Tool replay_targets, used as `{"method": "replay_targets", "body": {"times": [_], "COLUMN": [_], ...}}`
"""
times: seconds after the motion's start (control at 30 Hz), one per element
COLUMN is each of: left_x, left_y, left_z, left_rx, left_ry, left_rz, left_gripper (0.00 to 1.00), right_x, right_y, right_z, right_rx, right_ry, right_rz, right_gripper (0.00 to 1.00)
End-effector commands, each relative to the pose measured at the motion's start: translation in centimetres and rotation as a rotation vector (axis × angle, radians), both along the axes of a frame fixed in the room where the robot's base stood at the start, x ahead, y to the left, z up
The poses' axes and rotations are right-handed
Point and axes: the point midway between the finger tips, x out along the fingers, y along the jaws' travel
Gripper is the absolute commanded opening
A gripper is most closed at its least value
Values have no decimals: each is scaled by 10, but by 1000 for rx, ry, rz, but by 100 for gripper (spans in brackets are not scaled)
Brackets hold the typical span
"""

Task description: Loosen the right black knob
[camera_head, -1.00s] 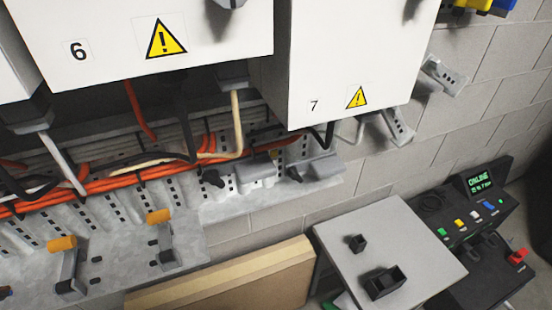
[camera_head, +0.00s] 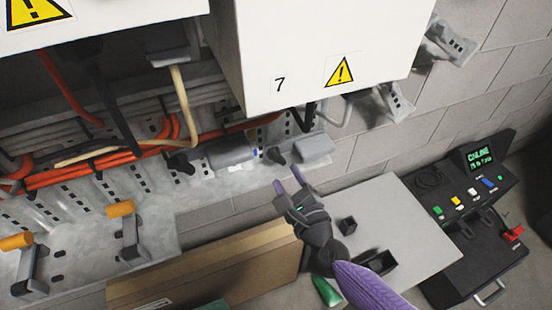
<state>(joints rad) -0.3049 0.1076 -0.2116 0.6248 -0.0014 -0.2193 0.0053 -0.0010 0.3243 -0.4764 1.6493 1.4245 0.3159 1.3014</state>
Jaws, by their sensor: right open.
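Two black knobs sit on the grey metal tray below the white cabinets. The right black knob (camera_head: 276,155) is beside a grey block, under the cabinet marked 7. The left black knob (camera_head: 180,163) is farther left, beside another grey block. My right gripper (camera_head: 289,181) comes up from the bottom with its purple arm. Its two fingers are apart and empty, and in the picture they lie just below the right black knob. I see no contact with the knob. My left gripper is not in view.
The white cabinet 7 (camera_head: 330,50) hangs above the knobs. Orange cables (camera_head: 90,175) run along the tray. Two orange-tipped handles (camera_head: 120,209) stand at left. A grey box top (camera_head: 415,225) and a black control panel (camera_head: 480,200) are at right.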

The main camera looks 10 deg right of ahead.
Motion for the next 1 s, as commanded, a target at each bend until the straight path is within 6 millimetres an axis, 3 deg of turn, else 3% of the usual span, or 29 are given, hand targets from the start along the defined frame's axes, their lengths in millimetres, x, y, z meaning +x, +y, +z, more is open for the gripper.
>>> {"method": "replay_targets", "body": {"times": [0.1, 0.23, 0.6, 0.63, 0.87, 1.0], "left_x": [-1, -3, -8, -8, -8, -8], "left_y": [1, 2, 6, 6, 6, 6], "left_z": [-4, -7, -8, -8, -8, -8], "left_rx": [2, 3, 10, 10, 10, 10], "left_ry": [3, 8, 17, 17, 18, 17], "left_rz": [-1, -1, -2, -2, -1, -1], "left_gripper": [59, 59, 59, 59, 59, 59], "right_x": [27, 45, 55, 55, 55, 55], "right_y": [5, 9, 11, 11, 11, 11], "right_z": [-1, -2, -1, -1, -1, -1], "right_rx": [-2, -3, -5, -5, -5, -5], "right_ry": [-2, 1, 2, 2, 2, 2], "right_rz": [0, 2, 2, 2, 2, 2], "right_gripper": [54, 54, 54, 52, 4, 0]}}
